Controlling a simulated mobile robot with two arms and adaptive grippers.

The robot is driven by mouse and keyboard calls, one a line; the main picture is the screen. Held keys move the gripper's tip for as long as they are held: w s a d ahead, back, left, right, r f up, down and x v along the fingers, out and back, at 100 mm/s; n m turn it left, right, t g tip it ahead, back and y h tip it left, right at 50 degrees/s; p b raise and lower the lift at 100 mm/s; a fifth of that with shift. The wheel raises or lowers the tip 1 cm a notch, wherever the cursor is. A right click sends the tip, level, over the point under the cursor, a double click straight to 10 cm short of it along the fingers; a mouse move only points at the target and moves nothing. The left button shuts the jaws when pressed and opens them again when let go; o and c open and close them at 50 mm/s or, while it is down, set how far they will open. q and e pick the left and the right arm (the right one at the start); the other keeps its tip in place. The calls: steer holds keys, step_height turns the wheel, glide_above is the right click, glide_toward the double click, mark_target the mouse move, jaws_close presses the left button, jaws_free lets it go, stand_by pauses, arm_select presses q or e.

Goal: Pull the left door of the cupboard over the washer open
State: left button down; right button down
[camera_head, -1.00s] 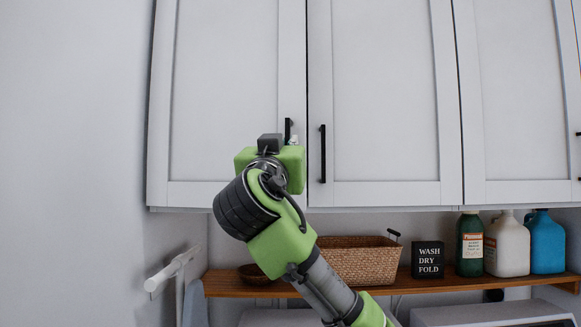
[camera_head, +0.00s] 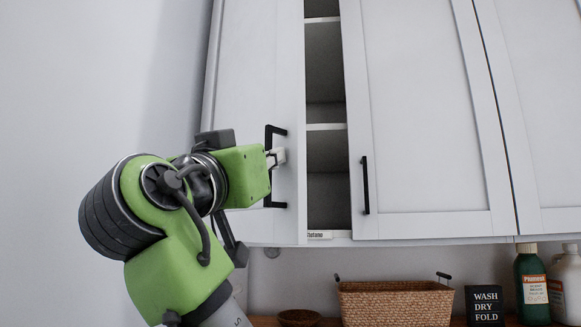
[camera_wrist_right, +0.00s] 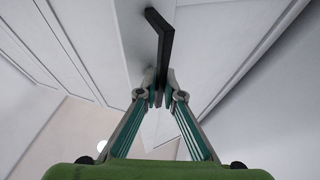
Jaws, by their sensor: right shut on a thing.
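The left door (camera_head: 255,80) of the white wall cupboard is partly open in the head view, swung out to the left. A dark gap with shelves (camera_head: 325,100) shows between it and the neighbouring door. My right gripper (camera_head: 277,157) is shut on the door's black bar handle (camera_head: 270,198) at about mid-height. In the right wrist view the two fingers (camera_wrist_right: 159,92) close around the black handle (camera_wrist_right: 163,40) from both sides, with the white door behind it. My left gripper is not in view.
The neighbouring cupboard door (camera_head: 425,110) is shut, with its own black handle (camera_head: 365,186). Below are a wicker basket (camera_head: 395,303), a small brown bowl (camera_head: 299,318), a black sign (camera_head: 484,304) and a green bottle (camera_head: 531,285). A bare wall (camera_head: 100,80) stands on the left.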

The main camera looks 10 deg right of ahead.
steer(key=shift+s+a, duration=0.3)
steer(key=shift+a, duration=0.35)
steer(key=c, duration=2.2)
jaws_free()
steer(key=v, duration=0.7)
steer(key=shift+s+f, duration=0.1)
steer(key=shift+s, duration=0.15)
